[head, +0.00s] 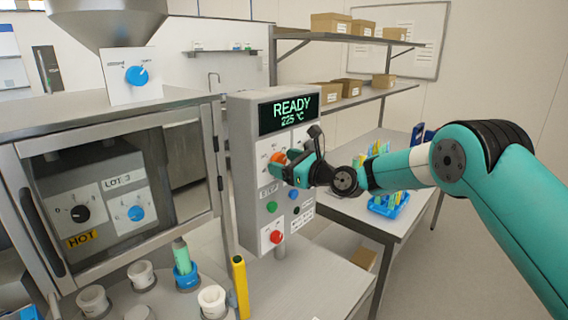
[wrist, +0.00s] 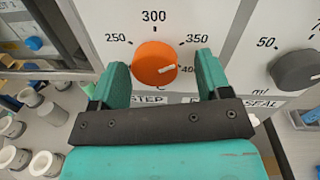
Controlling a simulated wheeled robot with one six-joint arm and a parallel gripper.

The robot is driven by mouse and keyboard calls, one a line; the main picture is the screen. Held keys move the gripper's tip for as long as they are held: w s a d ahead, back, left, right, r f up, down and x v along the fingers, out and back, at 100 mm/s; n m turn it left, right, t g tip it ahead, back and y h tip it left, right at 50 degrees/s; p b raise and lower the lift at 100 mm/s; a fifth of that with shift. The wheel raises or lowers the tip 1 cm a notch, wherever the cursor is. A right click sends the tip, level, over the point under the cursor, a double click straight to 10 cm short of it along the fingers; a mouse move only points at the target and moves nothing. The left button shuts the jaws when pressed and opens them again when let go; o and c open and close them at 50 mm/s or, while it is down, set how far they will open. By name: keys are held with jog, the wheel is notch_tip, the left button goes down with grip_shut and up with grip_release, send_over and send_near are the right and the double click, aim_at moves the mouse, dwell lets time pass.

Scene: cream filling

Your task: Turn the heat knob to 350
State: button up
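The orange heat knob (wrist: 150,58) sits on the white panel below the 300 mark, with 250, 350 and 400 printed around it. Its white pointer faces right, close to the partly covered 400. In the head view the knob (head: 279,157) shows just left of my gripper (head: 297,166). In the wrist view my gripper (wrist: 161,64) is open, one green finger on each side of the knob with gaps showing. The control box's display (head: 290,112) reads READY 225 °C.
A dark grey knob (wrist: 297,70) marked 50 is right of the orange one. White cups (head: 212,301) stand on the bench at lower left.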

jog(key=shift+a, duration=0.1)
jog(key=b+v, duration=0.7)
jog(key=v, duration=1)
jog(key=shift+s+b, duration=0.2)
jog(key=shift+b, duration=0.1)
